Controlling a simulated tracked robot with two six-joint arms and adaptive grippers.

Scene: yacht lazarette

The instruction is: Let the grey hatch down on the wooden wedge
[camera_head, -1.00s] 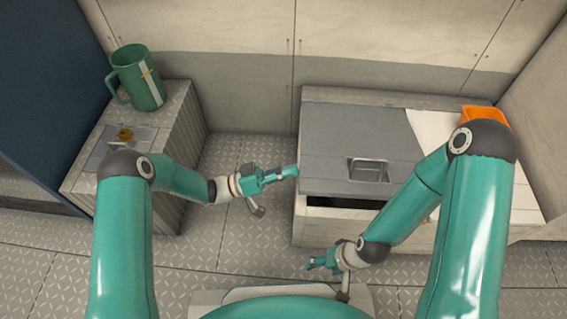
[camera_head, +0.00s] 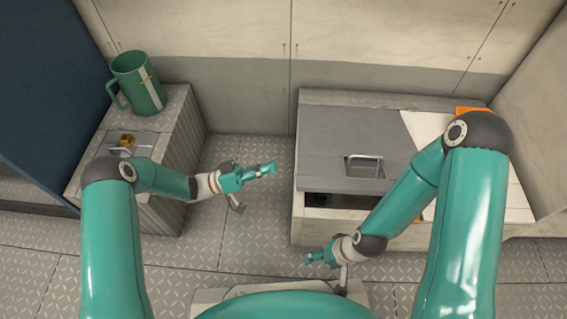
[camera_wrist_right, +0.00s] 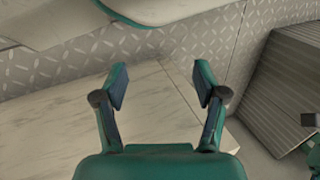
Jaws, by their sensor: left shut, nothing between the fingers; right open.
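The grey hatch (camera_head: 340,140) lies over the right-hand bench, with a recessed handle (camera_head: 363,166) near its front edge. Its front edge is raised, with a dark gap (camera_head: 345,201) below. My left gripper (camera_head: 272,168) is shut and empty, a little left of the hatch's left edge and apart from it. My right gripper (camera_head: 309,259) is low in front of the bench; its two fingers stand apart and empty in the right wrist view (camera_wrist_right: 158,85). I cannot make out the wooden wedge; my right arm hides part of the bench front.
A green jug (camera_head: 137,84) stands on the left ribbed locker (camera_head: 182,140), near a small brass item (camera_head: 127,140). An orange thing (camera_head: 471,110) is mostly hidden behind my right arm. Patterned metal floor (camera_head: 245,150) is clear between locker and bench.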

